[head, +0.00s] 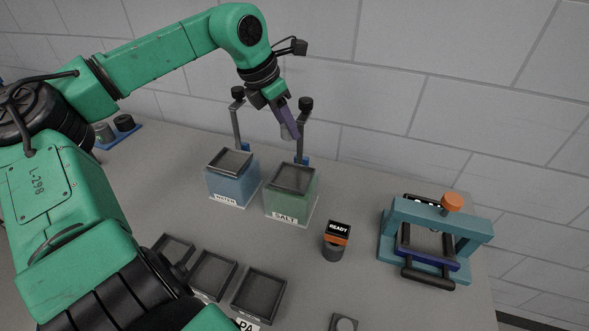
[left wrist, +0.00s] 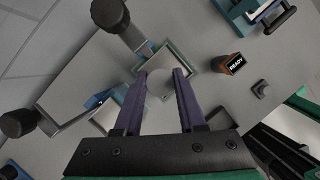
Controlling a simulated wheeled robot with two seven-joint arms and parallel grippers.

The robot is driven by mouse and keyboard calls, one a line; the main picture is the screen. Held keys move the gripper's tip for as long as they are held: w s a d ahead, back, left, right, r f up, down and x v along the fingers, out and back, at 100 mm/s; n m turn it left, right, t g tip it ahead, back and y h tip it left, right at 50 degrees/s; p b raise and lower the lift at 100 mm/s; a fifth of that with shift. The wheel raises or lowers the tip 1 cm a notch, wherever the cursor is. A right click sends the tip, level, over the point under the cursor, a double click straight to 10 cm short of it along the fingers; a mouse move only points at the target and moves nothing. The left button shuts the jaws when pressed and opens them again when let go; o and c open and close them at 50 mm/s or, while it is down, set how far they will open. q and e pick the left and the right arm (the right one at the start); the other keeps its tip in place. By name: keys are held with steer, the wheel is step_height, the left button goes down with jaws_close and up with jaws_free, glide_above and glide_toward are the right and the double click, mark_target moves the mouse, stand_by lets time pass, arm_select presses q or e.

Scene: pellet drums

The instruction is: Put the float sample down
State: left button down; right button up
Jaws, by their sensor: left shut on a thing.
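My left gripper (head: 291,132) is shut on a small pale grey piece, which I take to be the float sample (left wrist: 159,83); it sits between the purple fingertips in the left wrist view (left wrist: 160,76). In the head view the gripper hangs tilted above and behind the green tank labelled SALT (head: 291,204). The piece is clear of the tank top. The blue tank labelled with a word like WATER (head: 231,186) stands to its left. Several dark open trays (head: 258,293) lie at the front; one has a label reading "PA". My right gripper is not in view.
A black-topped post (head: 236,118) stands behind each tank; another (head: 305,125) is close to my left gripper. A READY indicator (head: 337,240) stands right of the tanks. A teal press frame with an orange knob (head: 451,203) is at the right. Bare table lies between them.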

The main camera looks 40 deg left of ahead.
mark_target(288, 139)
arm_select(q)
steer(key=f, duration=0.5)
steer(key=shift+w+d+f+p, duration=0.1)
steer(key=shift+w+d+p, duration=0.05)
steer(key=shift+d+p, duration=0.2)
steer(key=f, duration=0.1)
steer(key=d+f, duration=0.1)
steer(key=f, duration=0.1)
steer(key=shift+w, duration=0.15)
steer(key=f, duration=0.2)
steer(key=f+p, duration=0.1)
steer(key=shift+a+f, duration=0.4)
steer(key=shift+f, duration=0.1)
steer(key=shift+d+f, duration=0.15)
steer(key=shift+f, duration=0.05)
steer(key=c, duration=0.8)
jaws_free()
steer(key=shift+r, duration=0.1)
steer(key=shift+o, duration=0.2)
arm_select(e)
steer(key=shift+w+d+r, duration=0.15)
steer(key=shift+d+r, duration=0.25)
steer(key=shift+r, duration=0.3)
